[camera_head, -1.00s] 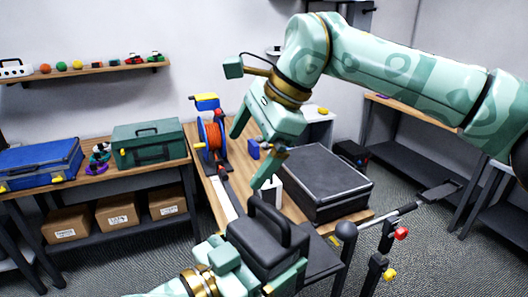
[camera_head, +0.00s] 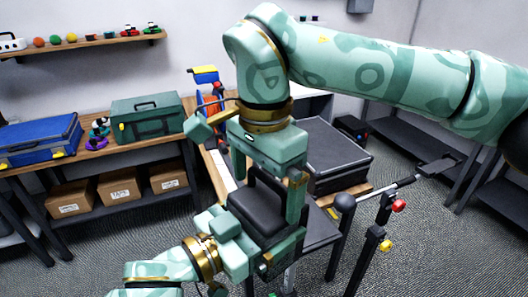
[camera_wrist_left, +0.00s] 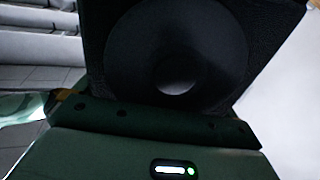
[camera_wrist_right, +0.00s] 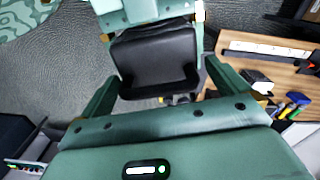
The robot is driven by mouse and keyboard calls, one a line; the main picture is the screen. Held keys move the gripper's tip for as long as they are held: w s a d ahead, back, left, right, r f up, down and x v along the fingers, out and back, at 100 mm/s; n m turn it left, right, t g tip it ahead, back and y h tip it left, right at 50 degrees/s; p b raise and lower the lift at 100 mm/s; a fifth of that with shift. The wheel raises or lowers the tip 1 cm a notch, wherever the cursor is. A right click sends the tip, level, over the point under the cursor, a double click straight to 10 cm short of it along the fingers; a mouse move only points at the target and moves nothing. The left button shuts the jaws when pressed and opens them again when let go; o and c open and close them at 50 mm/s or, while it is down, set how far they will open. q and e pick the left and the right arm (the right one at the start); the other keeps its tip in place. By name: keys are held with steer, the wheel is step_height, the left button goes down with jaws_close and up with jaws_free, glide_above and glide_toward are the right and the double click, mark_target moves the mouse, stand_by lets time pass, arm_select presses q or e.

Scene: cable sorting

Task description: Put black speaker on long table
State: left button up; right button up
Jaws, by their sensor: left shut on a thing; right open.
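The black speaker (camera_head: 262,212) is held in front of the wooden table (camera_head: 214,172), with its handle upward. My left gripper (camera_head: 238,245) is shut on it from the left and below. The speaker's round cone (camera_wrist_left: 175,45) fills the left wrist view. My right gripper (camera_head: 268,185) is open above the speaker, its fingers at either side of the handle area. The speaker also shows between these fingers in the right wrist view (camera_wrist_right: 155,62). I cannot tell whether the right fingers touch it. My right arm hides much of the wooden table.
A side bench (camera_head: 90,160) at left bears a green toolbox (camera_head: 147,117) and a blue case (camera_head: 40,140). Cardboard boxes (camera_head: 118,188) sit below. Posts with red and yellow knobs (camera_head: 385,245) stand at front right.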

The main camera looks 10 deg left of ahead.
arm_select(q)
steer(key=shift+o, duration=0.2)
steer(key=shift+r, duration=0.45)
arm_select(e)
steer(key=shift+s+f, duration=0.1)
steer(key=shift+f, duration=1)
steer(key=c, duration=1.2)
arm_select(q)
steer(key=o, duration=1.3)
steer(key=shift+c, duration=0.2)
arm_select(e)
steer(key=shift+c, duration=0.7)
arm_select(q)
steer(key=shift+d+f, duration=0.1)
steer(key=shift+f, duration=0.05)
arm_select(e)
steer(key=shift+r, duration=0.1)
